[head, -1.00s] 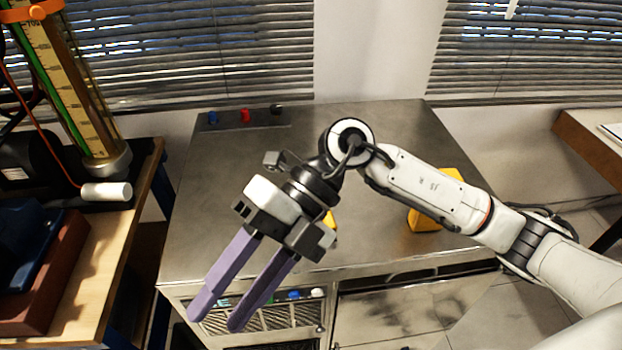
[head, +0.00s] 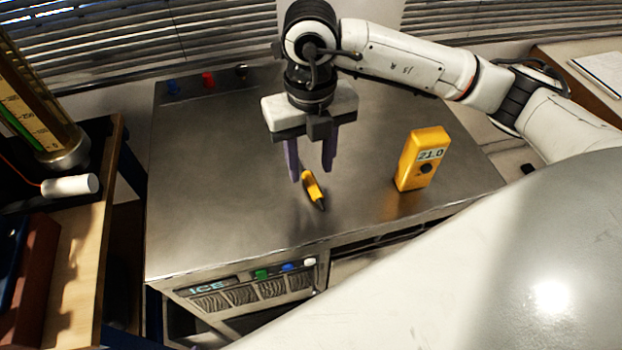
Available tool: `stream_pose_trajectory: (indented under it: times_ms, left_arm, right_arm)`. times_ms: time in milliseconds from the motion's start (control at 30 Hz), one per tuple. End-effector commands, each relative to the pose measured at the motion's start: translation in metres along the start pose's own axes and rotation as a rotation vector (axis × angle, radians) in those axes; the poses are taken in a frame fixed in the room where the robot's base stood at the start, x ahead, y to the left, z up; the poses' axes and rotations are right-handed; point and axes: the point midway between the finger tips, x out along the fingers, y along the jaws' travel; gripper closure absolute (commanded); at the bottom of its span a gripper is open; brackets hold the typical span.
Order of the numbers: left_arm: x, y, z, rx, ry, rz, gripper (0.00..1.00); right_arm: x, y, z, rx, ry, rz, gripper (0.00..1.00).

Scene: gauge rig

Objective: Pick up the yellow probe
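The yellow probe (head: 311,186) lies on the grey metal top of the cabinet, its dark tip pointing toward the front edge. My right gripper (head: 311,174) points down over its back end, its two purple fingers apart, one on each side in the picture. The gap in height between fingertips and probe is hard to tell. Nothing is held. My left gripper is not in view.
The metal top (head: 215,215) is clear on the left. A wooden bench (head: 85,270) with a white cylinder (head: 70,185) and a tall gauge tube (head: 35,105) is at the left.

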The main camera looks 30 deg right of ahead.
Motion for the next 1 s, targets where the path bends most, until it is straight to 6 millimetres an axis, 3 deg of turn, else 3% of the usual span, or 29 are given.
stream_pose_trajectory:
  times_ms: [200, 500, 733, 1000]
  left_arm:
    - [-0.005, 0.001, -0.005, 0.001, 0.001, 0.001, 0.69]
    - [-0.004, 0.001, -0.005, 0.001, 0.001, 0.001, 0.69]
    - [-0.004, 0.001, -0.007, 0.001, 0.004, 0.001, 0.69]
    - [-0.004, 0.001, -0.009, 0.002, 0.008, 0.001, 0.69]
  right_arm:
    - [0.031, -0.001, -0.002, -0.001, 0.004, 0.0, 0.61]
    - [0.037, -0.001, -0.002, -0.002, 0.001, 0.001, 0.61]
    - [0.036, 0.0, -0.002, -0.002, 0.001, 0.001, 0.98]
    - [0.036, 0.0, -0.002, -0.002, 0.001, 0.002, 1.0]
